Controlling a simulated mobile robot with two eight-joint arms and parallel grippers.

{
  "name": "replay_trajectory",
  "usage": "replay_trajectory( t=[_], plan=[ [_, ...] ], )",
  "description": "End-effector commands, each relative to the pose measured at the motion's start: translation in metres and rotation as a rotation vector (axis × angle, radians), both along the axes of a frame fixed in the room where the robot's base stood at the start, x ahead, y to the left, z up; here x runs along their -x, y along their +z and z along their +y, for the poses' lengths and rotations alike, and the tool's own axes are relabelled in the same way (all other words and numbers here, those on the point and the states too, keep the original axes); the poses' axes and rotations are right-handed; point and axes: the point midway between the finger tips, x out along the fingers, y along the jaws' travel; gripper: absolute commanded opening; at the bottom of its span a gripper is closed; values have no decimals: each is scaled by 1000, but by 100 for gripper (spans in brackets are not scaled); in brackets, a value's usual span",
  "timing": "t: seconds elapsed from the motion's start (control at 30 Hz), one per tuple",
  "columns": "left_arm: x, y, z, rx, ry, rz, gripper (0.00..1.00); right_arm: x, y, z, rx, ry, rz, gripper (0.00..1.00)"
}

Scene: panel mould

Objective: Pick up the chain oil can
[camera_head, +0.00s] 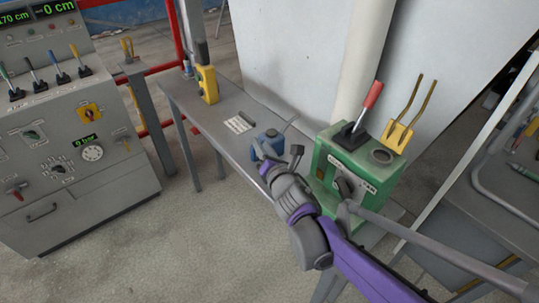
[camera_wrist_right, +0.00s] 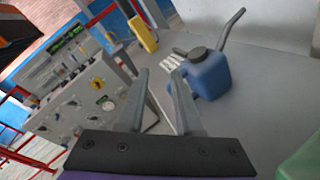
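The chain oil can is a small blue can (camera_head: 270,140) with a grey spout, upright on the grey bench in the head view. In the right wrist view the blue can (camera_wrist_right: 210,76) shows a dark cap and a spout rising to the right. My right gripper (camera_head: 276,153) is just in front of it and partly covers it in the head view. In the right wrist view my right gripper (camera_wrist_right: 161,76) has its fingers apart with nothing between them; the can is beyond and to the right of the right finger. My left gripper is not in view.
A green control box (camera_head: 352,180) with a red-handled lever (camera_head: 369,103) stands right of my gripper. A yellow device (camera_head: 207,84) and a white label plate (camera_head: 239,124) are farther along the bench (camera_head: 181,95). A grey control console (camera_head: 75,160) stands at the left.

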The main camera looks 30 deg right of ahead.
Motion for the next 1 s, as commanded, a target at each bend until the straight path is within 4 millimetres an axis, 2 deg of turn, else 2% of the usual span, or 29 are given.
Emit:
replay_trajectory(
  t=[0.03, 0.1, 0.2, 0.3, 0.37, 0.6, 0.73, 1.0],
  plan=[
    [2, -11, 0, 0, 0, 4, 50, -8, -7, -4, 146, 41, -1, 34],
    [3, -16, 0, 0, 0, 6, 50, -16, -7, -5, 333, 95, -3, 34],
    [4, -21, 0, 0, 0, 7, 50, -23, -9, -4, 513, 146, -7, 34],
    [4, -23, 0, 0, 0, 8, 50, -26, -13, -3, 600, 170, -9, 34],
    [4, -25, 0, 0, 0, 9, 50, -26, -20, -2, 620, 176, -10, 34],
    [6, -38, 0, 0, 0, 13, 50, -26, -69, -2, 620, 176, -10, 34],
    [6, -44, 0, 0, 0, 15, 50, -26, -90, -2, 619, 176, -10, 34],
    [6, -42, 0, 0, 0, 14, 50, -46, -88, -4, 617, 176, -10, 34]
  ],
)
